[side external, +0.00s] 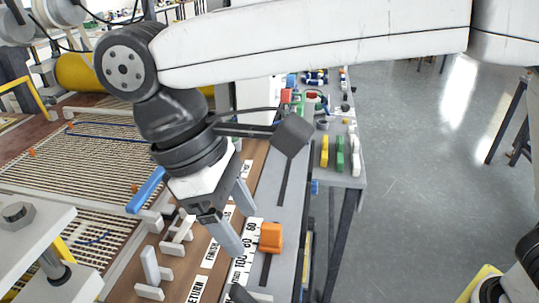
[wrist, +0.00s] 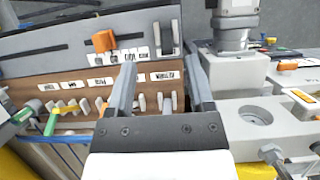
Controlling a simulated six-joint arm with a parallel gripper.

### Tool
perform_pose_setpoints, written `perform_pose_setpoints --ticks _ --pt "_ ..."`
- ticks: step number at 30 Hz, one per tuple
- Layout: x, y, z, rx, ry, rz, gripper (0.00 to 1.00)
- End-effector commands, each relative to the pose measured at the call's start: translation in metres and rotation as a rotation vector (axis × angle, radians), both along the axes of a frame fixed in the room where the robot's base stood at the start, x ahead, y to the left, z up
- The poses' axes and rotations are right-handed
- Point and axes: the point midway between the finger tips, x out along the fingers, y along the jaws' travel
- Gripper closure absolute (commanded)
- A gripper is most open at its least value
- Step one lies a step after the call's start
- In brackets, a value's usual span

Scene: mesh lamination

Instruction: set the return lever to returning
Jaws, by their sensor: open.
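A brown panel (side external: 258,160) carries a row of small light-grey levers and white labels. A label reading RETURN (side external: 197,289) is near the front end, and the light-grey upright lever (side external: 151,264) closest to it appears to be the return lever. In the wrist view, a lever (wrist: 168,103) at the right end of the row shows between the fingers; I cannot tell its setting. My gripper (side external: 236,220) is open and empty, pointing down over the panel, behind that lever in the side view. It also shows in the wrist view (wrist: 163,85).
An orange slider (side external: 271,237) sits on a numbered scale beside the panel. A blue-handled lever (side external: 147,190) stands left of my gripper. Grey machine blocks (wrist: 255,118) are at the right in the wrist view. A slatted mesh bed (side external: 75,165) lies at the left.

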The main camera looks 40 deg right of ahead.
Motion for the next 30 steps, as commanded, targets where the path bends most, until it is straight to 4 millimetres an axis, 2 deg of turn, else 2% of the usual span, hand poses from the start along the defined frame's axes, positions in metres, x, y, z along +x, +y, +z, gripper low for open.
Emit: perform_pose_setpoints --ticks 3,4,9,10,17,30 --pt "0.000 0.000 0.000 0.000 0.000 0.000 0.32" --pt "0.000 0.000 0.000 0.000 0.000 0.000 0.39" --pt "0.000 0.000 -0.001 0.002 -0.012 -0.018 0.93" --pt "0.001 0.000 -0.001 0.001 -0.019 -0.027 1.00" --pt "0.004 0.002 -0.007 0.023 -0.125 -0.193 1.00" --pt "0.017 0.009 -0.021 0.171 -0.396 -0.797 1.00"
